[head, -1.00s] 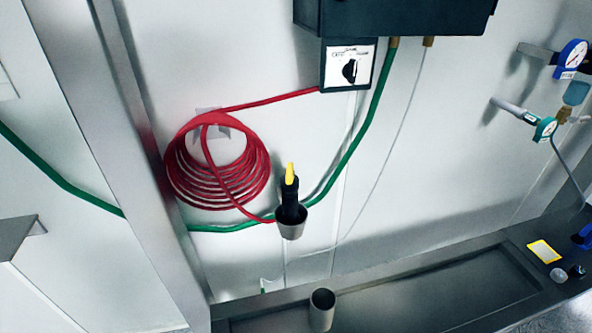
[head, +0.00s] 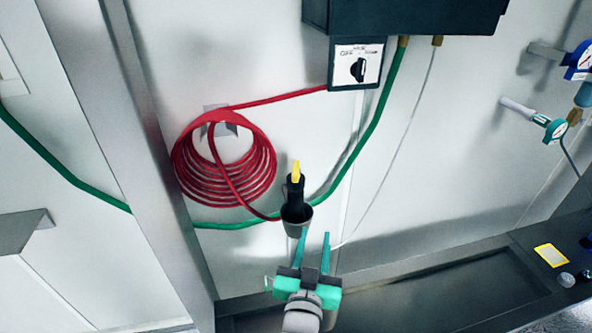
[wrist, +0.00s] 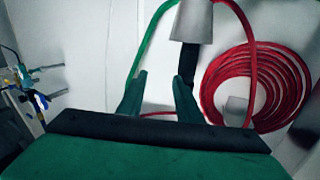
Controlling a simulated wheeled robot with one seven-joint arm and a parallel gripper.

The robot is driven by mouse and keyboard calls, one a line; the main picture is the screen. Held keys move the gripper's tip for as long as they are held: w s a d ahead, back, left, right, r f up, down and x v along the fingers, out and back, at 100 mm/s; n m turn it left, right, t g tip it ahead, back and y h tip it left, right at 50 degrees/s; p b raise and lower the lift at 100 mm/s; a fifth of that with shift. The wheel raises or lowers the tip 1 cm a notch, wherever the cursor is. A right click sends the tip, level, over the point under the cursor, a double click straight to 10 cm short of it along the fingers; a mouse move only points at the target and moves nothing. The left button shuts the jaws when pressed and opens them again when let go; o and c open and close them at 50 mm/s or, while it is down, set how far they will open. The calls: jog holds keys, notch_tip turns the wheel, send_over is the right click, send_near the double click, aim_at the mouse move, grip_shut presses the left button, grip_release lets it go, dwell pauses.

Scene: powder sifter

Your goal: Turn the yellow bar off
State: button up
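The yellow bar (head: 296,171) is a small upright lever on top of a black handle (head: 294,195). The handle stands in a grey metal cup (head: 298,226) on the white wall, and a red hose joins it. My gripper (head: 314,235) is open and empty, its two teal fingers apart, just below and right of the cup in the head view. In the wrist view the fingers (wrist: 158,88) also stand apart, with the metal cup (wrist: 192,22) beyond them. The black handle (wrist: 190,62) shows partly behind the right finger. The yellow bar cannot be seen there.
A red hose coil (head: 222,165) hangs left of the handle. A green hose (head: 357,150) passes behind it. A dark box with a switch panel (head: 356,64) is above. A metal trough (head: 430,290) runs below.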

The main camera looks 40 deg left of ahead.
jog(key=n+y, duration=0.2)
send_near(296, 168)
jog(key=shift+g, duration=0.3)
jog(key=x, duration=1)
jog(key=shift+w+r, duration=0.1)
grip_shut()
